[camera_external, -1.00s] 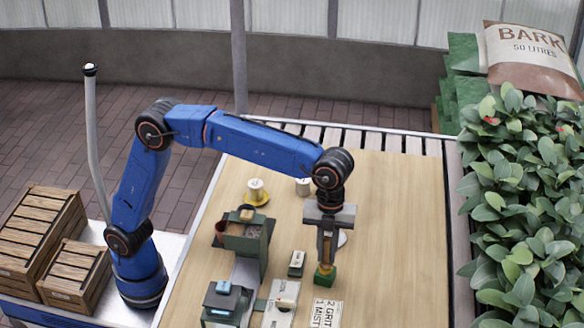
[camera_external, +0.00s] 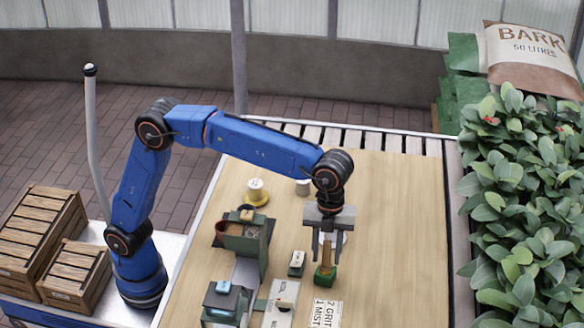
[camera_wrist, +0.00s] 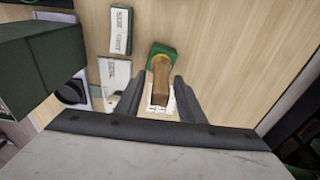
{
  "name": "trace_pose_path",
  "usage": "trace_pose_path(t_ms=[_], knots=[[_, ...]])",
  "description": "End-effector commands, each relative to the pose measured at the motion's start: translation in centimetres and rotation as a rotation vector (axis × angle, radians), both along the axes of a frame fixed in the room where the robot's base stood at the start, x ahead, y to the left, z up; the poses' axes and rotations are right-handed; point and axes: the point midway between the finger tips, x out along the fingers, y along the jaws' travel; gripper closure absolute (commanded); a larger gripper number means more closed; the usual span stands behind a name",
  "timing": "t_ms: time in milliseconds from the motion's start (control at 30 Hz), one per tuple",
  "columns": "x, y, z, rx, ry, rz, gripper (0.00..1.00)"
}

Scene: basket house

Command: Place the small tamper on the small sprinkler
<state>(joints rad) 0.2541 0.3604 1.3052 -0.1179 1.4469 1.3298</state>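A small block with a green base and an upright brown wooden handle, which looks like the small tamper (camera_external: 325,277), stands on the table toward the front. It also shows in the wrist view (camera_wrist: 164,51). My gripper (camera_external: 326,258) is above it, pointing down, with its two fingers spread on either side of the handle. In the wrist view my gripper (camera_wrist: 160,92) is open, with a gap between each finger and the handle. I cannot tell which thing is the small sprinkler. A pale round thing is partly hidden behind my gripper.
A green machine (camera_external: 243,238) stands to the left of my gripper. Labelled plates (camera_external: 281,300) and a printed card (camera_external: 326,314) lie near the tamper. A white spool-like thing on a yellow base (camera_external: 256,191) is farther back. The right side of the table (camera_external: 400,230) is clear.

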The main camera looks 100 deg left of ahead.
Motion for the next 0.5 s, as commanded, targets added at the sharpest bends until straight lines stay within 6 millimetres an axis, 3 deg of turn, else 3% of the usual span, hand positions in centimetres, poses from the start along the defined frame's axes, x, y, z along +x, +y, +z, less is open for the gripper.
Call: trace_pose_path(t_ms=[500], knots=[[0.1, 1.1, 9.0, -0.001, -0.003, 0.001, 0.65]])
